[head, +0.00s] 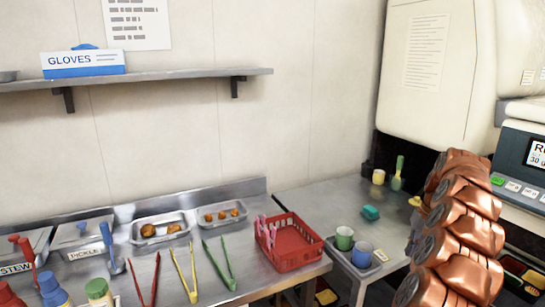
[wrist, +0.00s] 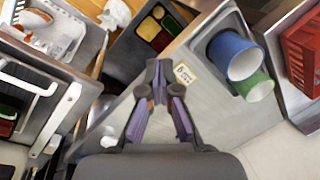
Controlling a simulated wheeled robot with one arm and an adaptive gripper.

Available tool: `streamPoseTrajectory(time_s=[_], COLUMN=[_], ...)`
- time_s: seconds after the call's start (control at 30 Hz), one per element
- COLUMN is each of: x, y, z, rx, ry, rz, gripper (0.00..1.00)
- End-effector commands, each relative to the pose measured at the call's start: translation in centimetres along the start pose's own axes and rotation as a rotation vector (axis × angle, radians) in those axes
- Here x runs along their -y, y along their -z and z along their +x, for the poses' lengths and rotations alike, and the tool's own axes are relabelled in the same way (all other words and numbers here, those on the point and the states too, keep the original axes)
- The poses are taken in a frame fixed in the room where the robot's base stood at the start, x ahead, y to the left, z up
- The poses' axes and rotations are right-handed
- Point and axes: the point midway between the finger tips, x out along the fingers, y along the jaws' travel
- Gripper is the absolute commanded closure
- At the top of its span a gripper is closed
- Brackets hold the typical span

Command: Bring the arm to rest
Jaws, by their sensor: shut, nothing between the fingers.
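My gripper (wrist: 158,72) shows in the wrist view, with its dark fingers brought together at the tips and nothing between them. It points down over the steel side table, apart from the blue cup (wrist: 235,56) and the green cup (wrist: 254,85) at upper right. A small label card (wrist: 185,74) lies just right of the fingertips.
In the head view, the side table (head: 318,199) holds cups on a tray and a teal block (head: 371,212). A red basket (head: 291,243) and several tongs lie on the left counter. A scale (head: 520,160) stands at right. A dark tray with colored compartments (wrist: 153,30) is near the fingertips.

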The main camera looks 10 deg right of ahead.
Motion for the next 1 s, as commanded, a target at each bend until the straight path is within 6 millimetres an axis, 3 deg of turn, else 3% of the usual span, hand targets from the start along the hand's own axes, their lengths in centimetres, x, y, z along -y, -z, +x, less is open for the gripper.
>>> streamPoseTrajectory(time_s=[0.03,0.2,0.5,0.8,1.0], x=[2.0,7.9,16.1,20.9,22.0], y=[-0.7,-3.5,-10.6,-19.6,-25.9], z=[-0.8,-2.5,-5.1,-6.7,-7.1], rx=[0.006,0.026,0.064,0.102,0.126], ry=[0.012,0.040,0.049,0.016,-0.025], rz=[-0.033,-0.133,-0.288,-0.406,-0.460], gripper=[1.00,1.00,1.00,1.00,1.00])
